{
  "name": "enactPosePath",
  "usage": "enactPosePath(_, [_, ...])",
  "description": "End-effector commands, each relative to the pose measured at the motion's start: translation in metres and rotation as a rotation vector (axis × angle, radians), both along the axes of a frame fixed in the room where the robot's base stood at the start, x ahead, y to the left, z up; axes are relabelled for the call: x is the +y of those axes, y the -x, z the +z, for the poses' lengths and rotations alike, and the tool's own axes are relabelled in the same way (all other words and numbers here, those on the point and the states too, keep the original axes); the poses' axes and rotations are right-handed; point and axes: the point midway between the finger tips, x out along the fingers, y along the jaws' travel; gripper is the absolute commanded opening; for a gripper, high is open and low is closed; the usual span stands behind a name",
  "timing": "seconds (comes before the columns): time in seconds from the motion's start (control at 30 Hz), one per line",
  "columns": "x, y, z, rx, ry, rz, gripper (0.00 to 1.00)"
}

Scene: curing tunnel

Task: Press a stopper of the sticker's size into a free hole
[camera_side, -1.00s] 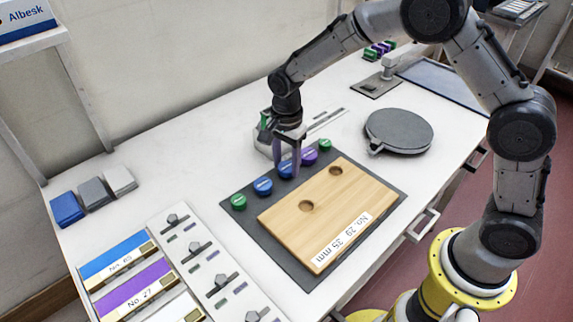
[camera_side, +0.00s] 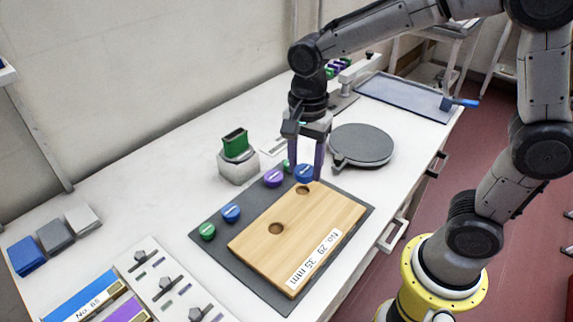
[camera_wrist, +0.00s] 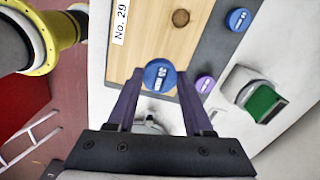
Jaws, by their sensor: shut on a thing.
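My gripper (camera_side: 305,172) is shut on a blue stopper (camera_side: 304,174), held near the far edge of the wooden board (camera_side: 318,215). The stopper also shows between the fingers in the wrist view (camera_wrist: 160,76). The board's sticker (camera_side: 313,256) appears to read "No 29 35 mm". Its two holes, a far one (camera_side: 302,190) and a near one (camera_side: 276,228), look empty. Beside the board are a green stopper (camera_side: 207,231), another blue stopper (camera_side: 231,212) and a purple stopper (camera_side: 273,178). Another green stopper (camera_side: 287,165) is partly hidden behind the gripper.
The board lies on a dark mat (camera_side: 222,249). A pale block with a green top (camera_side: 238,165) stands behind the row. A round grey plate (camera_side: 362,144) lies to the right. Panels with knobs (camera_side: 168,283) are at the front left.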

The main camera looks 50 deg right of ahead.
Motion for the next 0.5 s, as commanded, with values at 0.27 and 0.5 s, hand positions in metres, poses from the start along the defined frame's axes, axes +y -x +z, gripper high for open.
enactPosePath(0.27, [-0.019,-0.027,-0.011,0.005,0.001,0.077,0.00])
enactPosePath(0.5, [-0.057,-0.047,-0.037,0.002,0.000,0.015,0.00])
